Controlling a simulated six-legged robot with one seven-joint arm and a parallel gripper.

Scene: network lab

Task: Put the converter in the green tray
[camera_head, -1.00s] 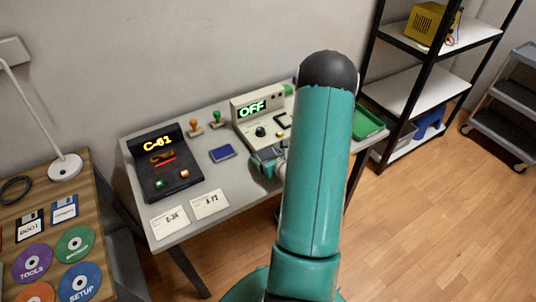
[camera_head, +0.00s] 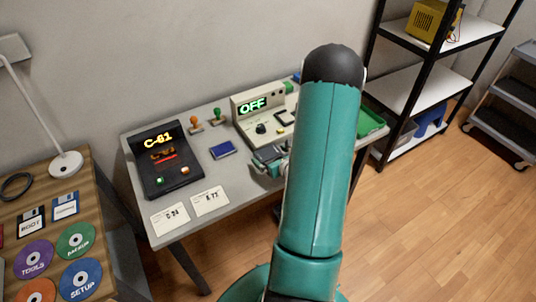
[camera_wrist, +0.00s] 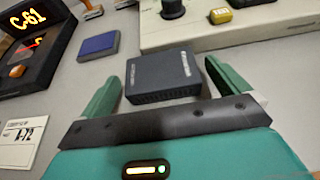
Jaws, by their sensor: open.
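The converter looks to be the dark grey box (camera_wrist: 163,77) with small lights and print on top. It lies on the grey table in the wrist view, just ahead of and between the fingers. My gripper (camera_wrist: 168,95) is open, its two green fingers spread either side of the box's near part; I cannot tell whether they touch it. In the head view my gripper (camera_head: 268,163) is at the table's front, partly behind my arm, and the box is not clear there. The green tray (camera_head: 370,122) is at the table's right end, partly hidden by my arm.
A beige device reading OFF (camera_head: 258,118) stands behind the gripper. A black C-61 device (camera_head: 165,160), a blue pad (camera_head: 222,149), two stamps (camera_head: 204,121) and paper cards (camera_head: 190,209) are to the left. A black shelf (camera_head: 415,90) stands beyond the tray.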

